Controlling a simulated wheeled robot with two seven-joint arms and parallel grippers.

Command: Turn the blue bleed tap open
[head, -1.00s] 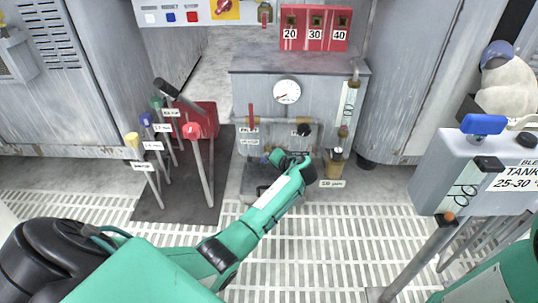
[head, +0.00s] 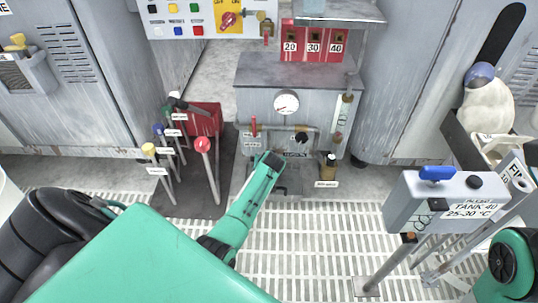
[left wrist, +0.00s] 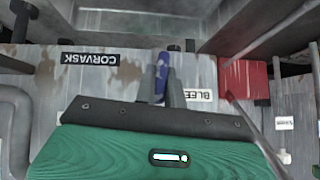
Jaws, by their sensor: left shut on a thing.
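The blue bleed tap (left wrist: 161,72) shows in the left wrist view as an upright blue lever between my fingertips, beside a partly covered label (left wrist: 196,95) that starts with "BLEE". My left gripper (left wrist: 163,88) is shut on this lever. In the head view my left gripper (head: 270,157) reaches the pipework on the front of the grey cabinet (head: 255,92), below the round gauge. There the wrist and fingers hide the tap. My right gripper is not in view.
Several coloured floor levers (head: 204,146) stand to the left. A grey box (head: 405,206) with another blue handle (head: 436,174) stands at the right. A slotted floor lies in front.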

